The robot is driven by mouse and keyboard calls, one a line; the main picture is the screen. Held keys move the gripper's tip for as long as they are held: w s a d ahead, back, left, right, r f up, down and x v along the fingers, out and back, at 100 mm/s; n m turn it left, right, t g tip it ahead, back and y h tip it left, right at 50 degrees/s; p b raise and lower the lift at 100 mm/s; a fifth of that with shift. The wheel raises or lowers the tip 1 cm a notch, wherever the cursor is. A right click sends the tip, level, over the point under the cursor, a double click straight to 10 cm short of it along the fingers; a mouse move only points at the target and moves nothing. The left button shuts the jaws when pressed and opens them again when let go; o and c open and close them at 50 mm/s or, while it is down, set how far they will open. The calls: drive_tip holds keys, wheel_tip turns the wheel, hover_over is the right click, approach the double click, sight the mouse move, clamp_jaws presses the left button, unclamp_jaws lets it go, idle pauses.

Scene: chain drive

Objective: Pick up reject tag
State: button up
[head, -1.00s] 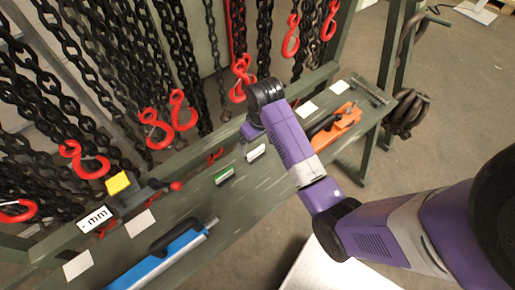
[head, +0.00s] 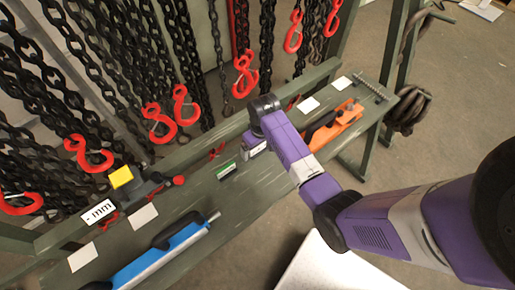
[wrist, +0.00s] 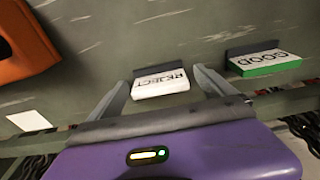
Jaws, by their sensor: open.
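The reject tag (wrist: 160,84) is a small white block lettered REJECT with a dark strip along its far edge. In the wrist view it lies on the green-grey bench between the two fingers of my gripper (wrist: 161,77). The fingers are open, one on each side of it; I cannot tell whether either touches it.
A green-edged GOOD tag (wrist: 263,63) lies close to the right finger. An orange tool (head: 333,125) and a blue tool (head: 165,252) rest on the bench (head: 222,203). Red hooks (head: 158,125) on chains hang behind it. White cards (head: 143,217) lie around.

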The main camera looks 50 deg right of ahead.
drive_tip(key=c, duration=1.4)
drive_tip(key=shift+c, duration=0.2)
drive_tip(key=shift+r, duration=0.1)
wheel_tip(320, 180, up, 20)
drive_tip(key=p, duration=0.3)
